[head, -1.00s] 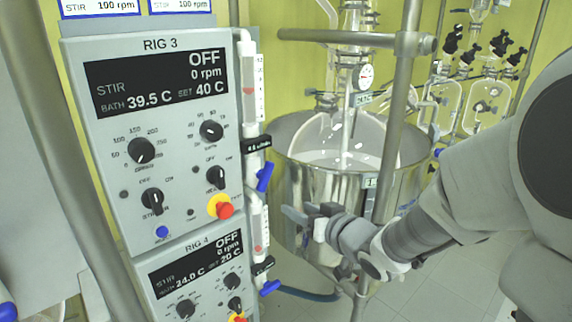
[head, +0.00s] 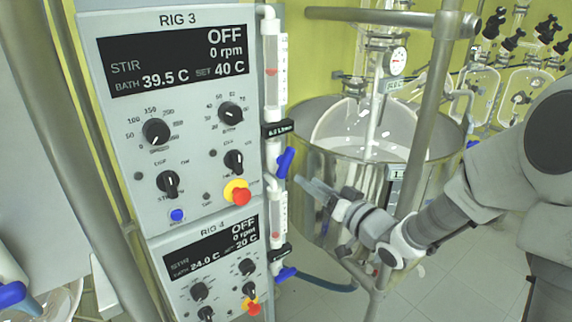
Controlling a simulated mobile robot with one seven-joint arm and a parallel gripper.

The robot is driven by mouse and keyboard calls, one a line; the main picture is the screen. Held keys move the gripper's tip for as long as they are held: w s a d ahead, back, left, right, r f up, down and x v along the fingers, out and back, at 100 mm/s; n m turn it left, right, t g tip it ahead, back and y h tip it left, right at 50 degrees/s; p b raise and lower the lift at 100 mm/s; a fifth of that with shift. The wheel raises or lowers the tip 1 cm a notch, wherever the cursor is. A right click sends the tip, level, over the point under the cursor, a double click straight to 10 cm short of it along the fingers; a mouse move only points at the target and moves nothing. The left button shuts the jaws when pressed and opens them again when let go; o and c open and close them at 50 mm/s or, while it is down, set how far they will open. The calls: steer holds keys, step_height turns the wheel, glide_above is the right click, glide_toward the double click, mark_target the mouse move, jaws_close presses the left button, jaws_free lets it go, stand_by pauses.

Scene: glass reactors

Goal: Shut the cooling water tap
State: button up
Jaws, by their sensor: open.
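Two blue tap handles show on the white water lines beside the panels. The upper blue tap (head: 285,162) is by the RIG 3 panel, below a black label, and its handle is tilted off the line of the pipe. The lower blue tap (head: 286,274) is by the RIG 4 panel and its handle is also tilted. Which one is the cooling water tap I cannot tell. My gripper (head: 308,188) is open, a little right of and below the upper tap, in front of the steel vessel. It appears empty and apart from the tap.
The RIG 3 panel (head: 190,70) and RIG 4 panel (head: 205,262) stand at left, with a red stop button (head: 241,196). The steel bath vessel (head: 325,170) and a metal post (head: 428,120) stand behind my gripper. A blue hose (head: 325,284) runs low.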

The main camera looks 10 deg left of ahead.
mark_target(288, 166)
steer(key=x, duration=1)
steer(key=shift+w+a, duration=0.25)
steer(key=shift+a, duration=0.05)
jaws_close()
